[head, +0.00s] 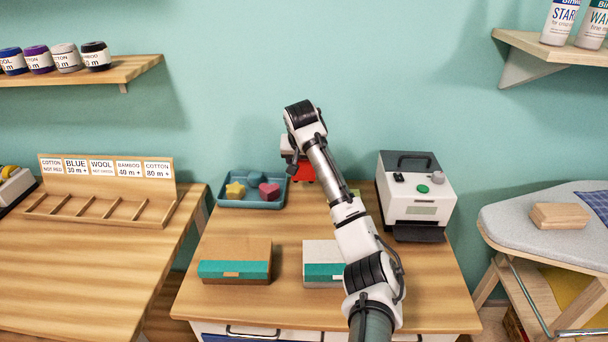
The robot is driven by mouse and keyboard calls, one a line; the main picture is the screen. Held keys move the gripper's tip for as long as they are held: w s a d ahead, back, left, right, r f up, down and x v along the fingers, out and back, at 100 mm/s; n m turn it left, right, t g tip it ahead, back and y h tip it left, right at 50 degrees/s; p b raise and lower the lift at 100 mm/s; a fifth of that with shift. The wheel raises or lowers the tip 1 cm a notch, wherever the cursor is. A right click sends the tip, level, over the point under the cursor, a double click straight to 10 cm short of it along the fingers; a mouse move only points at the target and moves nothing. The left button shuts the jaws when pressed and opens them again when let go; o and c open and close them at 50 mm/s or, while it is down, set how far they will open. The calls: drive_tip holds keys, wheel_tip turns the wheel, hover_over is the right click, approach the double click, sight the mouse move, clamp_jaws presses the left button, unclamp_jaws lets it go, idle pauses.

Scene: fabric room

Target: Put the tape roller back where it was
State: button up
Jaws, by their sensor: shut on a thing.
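My gripper (293,164) points down at the back of the middle table, mostly hidden behind my own wrist and forearm. A red thing (304,172), which looks like the tape roller, shows right at the gripper's fingers. The gripper is shut on it. Only a small part of the red thing is visible, so its full shape and whether it touches the table cannot be told. It is just right of a blue tray (232,203).
The tray holds a yellow star, a blue piece and a red heart. A brown box (236,250) and a white box (321,252), both with teal bands, stand in front. A white machine (414,190) stands at right. A compartmented rack (100,208) is on the left table.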

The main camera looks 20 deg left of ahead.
sight(304, 177)
drive_tip(key=shift+f+p, duration=0.4)
drive_tip(key=shift+f, duration=2.3)
drive_tip(key=o, duration=1.1)
drive_tip(key=shift+f, duration=0.1)
drive_tip(key=b+v, duration=0.2)
drive_tip(key=v, duration=1)
